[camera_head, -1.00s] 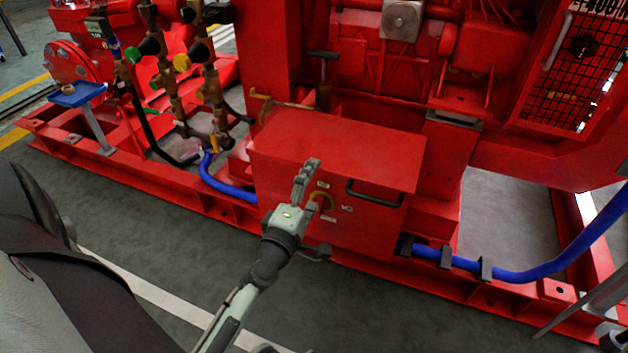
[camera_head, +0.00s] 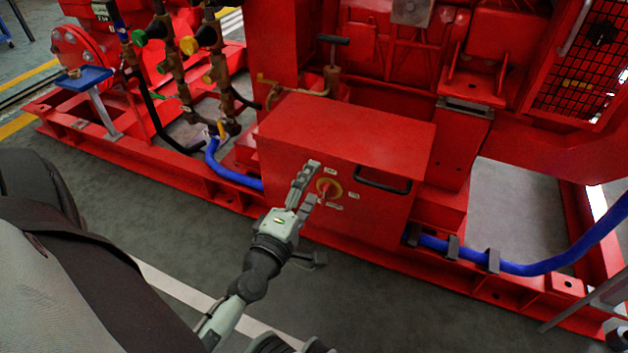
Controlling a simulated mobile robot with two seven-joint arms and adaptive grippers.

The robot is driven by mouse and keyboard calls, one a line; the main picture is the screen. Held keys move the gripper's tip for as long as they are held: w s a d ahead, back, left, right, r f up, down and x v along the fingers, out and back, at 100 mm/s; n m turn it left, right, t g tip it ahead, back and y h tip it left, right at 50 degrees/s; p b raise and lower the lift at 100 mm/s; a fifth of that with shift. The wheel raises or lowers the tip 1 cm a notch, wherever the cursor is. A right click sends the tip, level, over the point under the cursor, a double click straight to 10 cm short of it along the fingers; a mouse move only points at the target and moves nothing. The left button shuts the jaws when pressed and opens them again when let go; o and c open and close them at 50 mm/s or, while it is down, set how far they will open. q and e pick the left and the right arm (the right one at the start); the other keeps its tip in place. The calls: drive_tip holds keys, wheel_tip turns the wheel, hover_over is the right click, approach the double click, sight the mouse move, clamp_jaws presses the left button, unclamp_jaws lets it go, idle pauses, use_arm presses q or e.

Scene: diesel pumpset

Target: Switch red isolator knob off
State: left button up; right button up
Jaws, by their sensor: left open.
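The red isolator knob (camera_head: 326,189) sits on a yellow round plate on the front face of a red box (camera_head: 350,135), with small white labels around it. My left gripper (camera_head: 311,184) reaches up from below, just left of the knob. Its fingers are apart, one at the upper left of the knob and the other lower down, close to the yellow plate. Nothing shows between them. I cannot tell whether a finger touches the knob or plate.
A black handle (camera_head: 383,181) sticks out of the box face, right of the knob. Blue hoses (camera_head: 545,267) run along the red base frame at both sides. Valves and pipes (camera_head: 205,75) stand at the back left. Grey floor in front is open.

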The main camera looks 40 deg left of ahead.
use_arm(q)
drive_tip(key=b+v, duration=0.1)
drive_tip(key=v, duration=0.3)
idle(0.3)
idle(0.4)
